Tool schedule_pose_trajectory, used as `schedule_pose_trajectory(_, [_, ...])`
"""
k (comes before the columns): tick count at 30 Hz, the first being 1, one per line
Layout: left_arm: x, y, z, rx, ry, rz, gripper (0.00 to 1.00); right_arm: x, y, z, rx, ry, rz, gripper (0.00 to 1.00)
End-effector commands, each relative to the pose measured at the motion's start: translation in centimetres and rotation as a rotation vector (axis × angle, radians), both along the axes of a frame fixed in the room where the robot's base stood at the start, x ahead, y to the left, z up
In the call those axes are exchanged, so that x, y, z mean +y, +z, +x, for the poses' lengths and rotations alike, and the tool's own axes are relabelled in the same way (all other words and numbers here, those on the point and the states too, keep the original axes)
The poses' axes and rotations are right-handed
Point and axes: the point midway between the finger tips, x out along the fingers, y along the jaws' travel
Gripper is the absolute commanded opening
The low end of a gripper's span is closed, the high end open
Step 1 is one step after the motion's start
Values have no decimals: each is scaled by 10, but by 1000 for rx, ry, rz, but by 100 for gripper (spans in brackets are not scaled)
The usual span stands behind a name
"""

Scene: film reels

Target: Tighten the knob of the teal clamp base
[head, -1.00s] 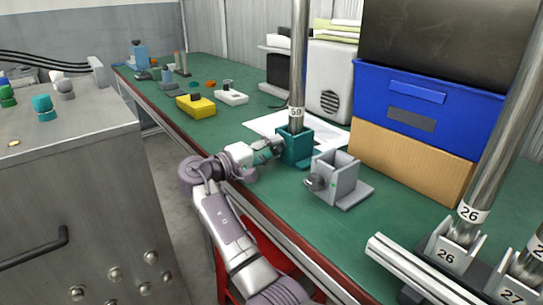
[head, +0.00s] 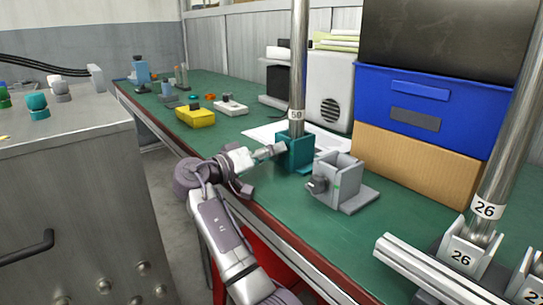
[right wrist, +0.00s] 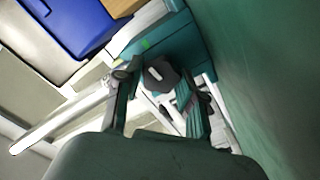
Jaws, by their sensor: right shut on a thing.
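The teal clamp base (head: 301,158) stands on the green workbench, with an upright metal pole labelled 59 (head: 297,75) in it. My right gripper (head: 281,149) reaches to the left side of the base. In the right wrist view, the dark knob (right wrist: 160,76) with a pale mark sits between the fingers of my right gripper (right wrist: 160,88), in front of the teal base (right wrist: 150,40). The fingers are shut on the knob. In the head view the knob is hidden by the gripper. My left gripper is not in view.
A grey clamp base (head: 345,185) with its own knob stands empty close to the right. Numbered holders with poles (head: 462,255) are at the front right. A blue bin (head: 425,105) on a cardboard box (head: 415,155) stands behind. A yellow box (head: 195,116) lies further left.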

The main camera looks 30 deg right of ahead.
Motion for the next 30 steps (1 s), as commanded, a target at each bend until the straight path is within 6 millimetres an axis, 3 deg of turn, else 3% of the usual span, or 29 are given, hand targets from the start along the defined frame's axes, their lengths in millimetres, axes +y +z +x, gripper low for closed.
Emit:
schedule_pose_trajectory(12, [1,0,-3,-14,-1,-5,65,0,-1,0,-5,-2,3,5])
schedule_pose_trajectory(13, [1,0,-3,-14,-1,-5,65,0,-1,0,-5,-2,3,43])
schedule_pose_trajectory(17, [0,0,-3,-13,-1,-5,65,0,-1,0,-4,-1,2,64])
schedule_pose_trajectory(26, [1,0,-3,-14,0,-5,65,0,0,0,-5,-1,1,65])
schedule_pose_trajectory(30, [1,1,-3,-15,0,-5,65,11,0,0,-5,1,0,65])
